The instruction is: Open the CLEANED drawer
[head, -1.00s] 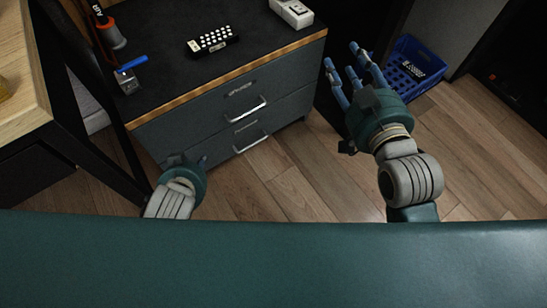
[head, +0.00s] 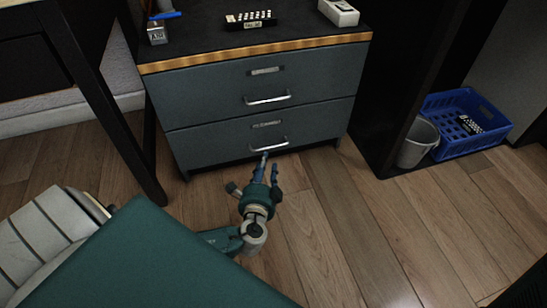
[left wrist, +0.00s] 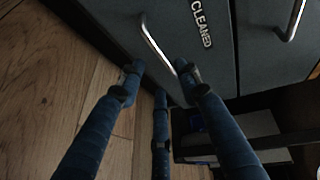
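The CLEANED drawer (head: 215,137) is the lower drawer of the dark grey cabinet, and it is shut. Its label reads CLEANED in the left wrist view (left wrist: 201,23). Its silver bar handle (head: 269,145) also shows in the left wrist view (left wrist: 157,45). My left gripper (head: 265,168) is just in front of this handle, low over the floor. In the left wrist view its blue fingers (left wrist: 160,80) are spread, with the handle's near end just beyond and between the tips. Whether they touch it is unclear. My right gripper is out of view.
The upper drawer (head: 205,87) is shut, with its own handle (head: 268,99). A black remote-like object (head: 250,22) and a white box (head: 338,12) are on the cabinet top. A grey bin (head: 418,143) and blue basket (head: 470,143) stand right. The floor before the cabinet is mostly clear.

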